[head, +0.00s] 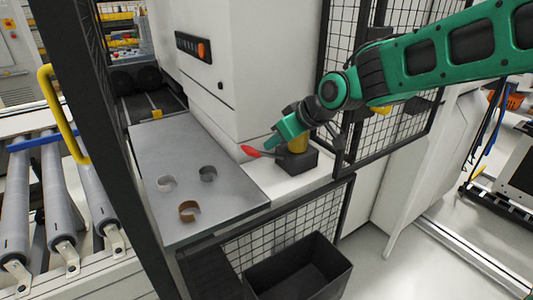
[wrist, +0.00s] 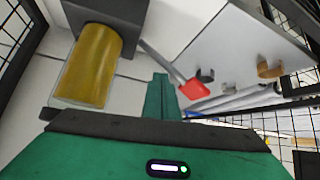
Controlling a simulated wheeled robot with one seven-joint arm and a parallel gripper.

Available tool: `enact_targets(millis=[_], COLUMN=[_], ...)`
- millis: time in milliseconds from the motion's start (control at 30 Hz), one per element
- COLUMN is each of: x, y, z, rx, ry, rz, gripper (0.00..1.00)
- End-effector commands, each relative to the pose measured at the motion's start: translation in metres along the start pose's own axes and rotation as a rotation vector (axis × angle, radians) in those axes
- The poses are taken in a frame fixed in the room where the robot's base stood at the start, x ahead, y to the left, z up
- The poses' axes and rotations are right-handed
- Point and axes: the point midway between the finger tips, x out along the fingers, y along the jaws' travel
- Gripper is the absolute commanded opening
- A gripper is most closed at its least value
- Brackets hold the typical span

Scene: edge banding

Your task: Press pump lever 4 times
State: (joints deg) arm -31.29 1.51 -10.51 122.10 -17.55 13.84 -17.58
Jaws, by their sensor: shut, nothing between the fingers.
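The pump has a dark base block (head: 296,160) and a yellow cylinder (head: 297,142), and stands on a white ledge beside the grey metal table. Its lever (head: 250,151) has a red tip and points left, towards the table. In the wrist view the yellow cylinder (wrist: 88,68) is at the upper left and the red lever tip (wrist: 194,88) is right of centre. My green gripper (head: 272,143) is shut and empty, just above the lever. In the wrist view its fingers (wrist: 161,95) lie beside the red tip; whether they touch it I cannot tell.
The grey metal table (head: 190,215) holds white, dark and brown edge-band rolls (head: 189,211). A black bin (head: 298,272) is below. Black mesh fence panels (head: 385,130) stand behind and right of the pump. A roller conveyor (head: 65,215) is at left.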

Motion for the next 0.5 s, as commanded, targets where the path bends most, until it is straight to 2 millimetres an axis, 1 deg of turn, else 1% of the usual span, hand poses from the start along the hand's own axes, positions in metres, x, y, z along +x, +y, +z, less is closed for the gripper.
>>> enact_targets(millis=[500], x=[0.0040], y=[-0.0028], z=[0.0030], rx=[0.000], ry=[-0.001], rz=[0.000], gripper=[0.00])
